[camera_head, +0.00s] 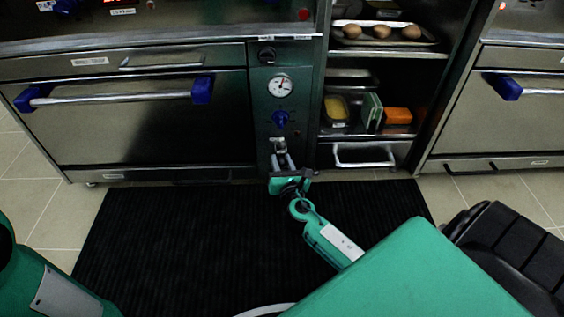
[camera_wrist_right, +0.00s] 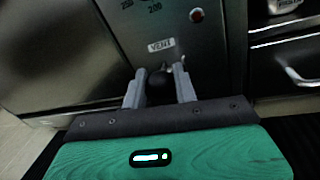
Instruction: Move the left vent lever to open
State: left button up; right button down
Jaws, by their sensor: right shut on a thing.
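The vent lever shows in the right wrist view as a dark round knob (camera_wrist_right: 158,84), below a "VENT" label (camera_wrist_right: 161,45) on the steel control panel. In the head view the lever's mount (camera_head: 279,146) sits low on the narrow panel (camera_head: 262,112) between the left oven and the shelves. My right gripper (camera_head: 283,162) is at the lever, with its two grey fingers (camera_wrist_right: 160,82) on either side of the knob and shut on it. The fingers hide part of the lever. Only a green part of my left arm shows at the lower left; its gripper is out of view.
Above the lever are a blue knob (camera_head: 280,119) and a dial gauge (camera_head: 280,86). The left oven (camera_head: 150,130) has a bar handle with blue ends. Shelves at right hold a tray with brown rolls (camera_head: 382,31), an orange box (camera_head: 397,115) and a drawer (camera_head: 362,156). A black mat (camera_head: 190,235) covers the floor.

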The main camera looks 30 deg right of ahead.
jog(key=shift+s+a+f, duration=0.1)
jog(key=shift+s+f, duration=0.1)
jog(key=shift+f, duration=0.25)
jog(key=shift+s+a+f, duration=0.1)
jog(key=shift+s+f, duration=0.05)
jog(key=shift+f, duration=0.35)
jog(key=shift+w+d+f+b, duration=0.15)
jog(key=shift+f+b, duration=0.1)
jog(key=shift+f, duration=1.2)
jog(key=shift+w+d+f+b, duration=0.1)
jog(key=shift+f+b, duration=0.15)
jog(key=shift+f, duration=1.15)
jog(key=shift+d, duration=0.2)
